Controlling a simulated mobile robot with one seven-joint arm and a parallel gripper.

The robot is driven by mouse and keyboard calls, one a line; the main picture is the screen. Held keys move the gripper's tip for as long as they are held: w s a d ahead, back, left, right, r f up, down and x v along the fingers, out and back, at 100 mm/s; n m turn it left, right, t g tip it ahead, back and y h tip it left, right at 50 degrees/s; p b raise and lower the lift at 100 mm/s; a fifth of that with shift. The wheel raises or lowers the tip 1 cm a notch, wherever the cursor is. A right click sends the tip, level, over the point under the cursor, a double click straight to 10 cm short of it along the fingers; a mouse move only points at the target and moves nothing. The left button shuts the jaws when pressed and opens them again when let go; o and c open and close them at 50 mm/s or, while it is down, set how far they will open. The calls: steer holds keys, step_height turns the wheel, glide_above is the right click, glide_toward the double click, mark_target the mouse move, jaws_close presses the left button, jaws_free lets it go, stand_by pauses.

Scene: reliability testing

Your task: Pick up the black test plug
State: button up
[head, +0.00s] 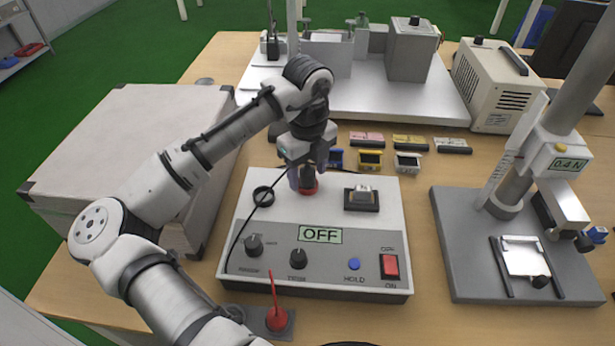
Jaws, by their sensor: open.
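The grey test box (375,215) lies on the table with an "OFF" display. On its upper part, a dark piece that looks like the black test plug (308,183) stands over a red socket (309,191). My gripper (306,181) points down over it, with its fingers open around or just beside the plug. Contact cannot be told from this view. The wrist and fingers hide the plug's top. A thin black cable (240,232) curves from that area down across the box's left side.
A black ring-shaped socket (263,196) is left of the gripper. A red plug (277,319) stands in front of the box. A force stand (460,245) is at right, a large grey case (125,125) at left. Small coloured blocks (370,159) lie behind the box.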

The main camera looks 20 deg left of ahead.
steer(key=shift+f, duration=0.2)
steer(key=c, duration=1.1)
steer(key=shift+r, duration=0.15)
